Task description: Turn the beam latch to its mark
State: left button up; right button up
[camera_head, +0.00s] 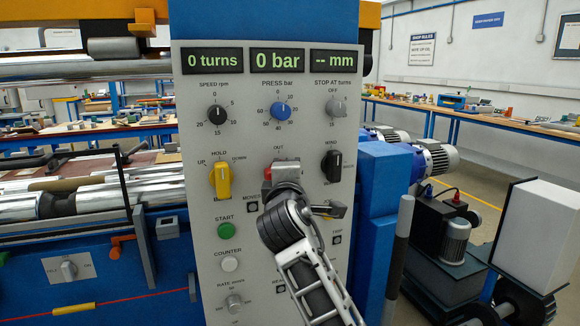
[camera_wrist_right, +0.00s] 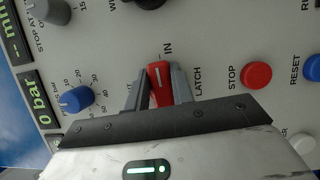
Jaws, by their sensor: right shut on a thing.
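The beam latch is a red knob on the grey control panel, between the marks OUT and IN. In the head view only a bit of the red latch (camera_head: 268,173) shows beside my right gripper (camera_head: 285,175), which covers the rest. In the right wrist view the latch (camera_wrist_right: 159,84) sits between the two fingers of my right gripper (camera_wrist_right: 158,88), which is shut on it. The latch's white line points nearly at the IN mark (camera_wrist_right: 168,48). The LATCH label is beside the finger on the right. My left gripper is not in view.
Close around the latch are the yellow HOLD knob (camera_head: 220,181), the black WIND knob (camera_head: 332,166) and the blue PRESS knob (camera_head: 280,109). The red STOP button (camera_wrist_right: 256,75) is near the right finger. The displays read 0 turns, 0 bar and -- mm.

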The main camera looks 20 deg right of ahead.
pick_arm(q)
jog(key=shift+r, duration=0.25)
pick_arm(e)
jog(key=shift+m, duration=0.3)
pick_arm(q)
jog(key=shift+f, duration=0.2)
pick_arm(e)
jog(key=shift+f+y, duration=0.15)
jog(key=shift+y, duration=0.15)
jog(key=o, duration=1)
pick_arm(q)
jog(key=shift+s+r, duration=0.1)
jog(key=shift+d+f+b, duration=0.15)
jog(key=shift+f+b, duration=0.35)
jog(key=shift+b, duration=0.45)
pick_arm(e)
jog(key=v, duration=1.6)
jog(key=shift+a, duration=0.2)
